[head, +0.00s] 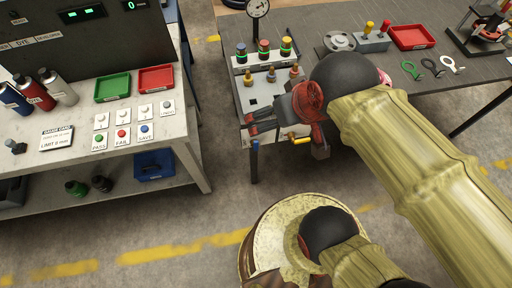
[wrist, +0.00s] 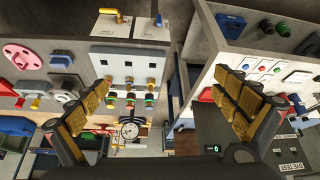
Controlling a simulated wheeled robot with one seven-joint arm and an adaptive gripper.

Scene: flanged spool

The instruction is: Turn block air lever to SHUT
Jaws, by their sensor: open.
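Two levers stand on white labelled plates at the table's front edge. The yellow lever (wrist: 110,14) is at the upper left in the wrist view, and the blue lever (wrist: 158,19) is right of it. Their labels are too small to read, so I cannot tell which one is the block air lever. In the head view, the yellow lever (head: 298,136) and the blue lever (head: 255,148) show beside my gripper (head: 285,122), which partly covers that corner. My gripper, also in the wrist view (wrist: 165,92), is open, with its padded fingers wide apart and nothing between them.
A pale valve block (wrist: 128,66) with several knobs and a round gauge (wrist: 130,129) stand behind the levers. A red tray (head: 414,37) lies at the back right. A second bench (head: 190,150) with buttons stands left, across a floor gap.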

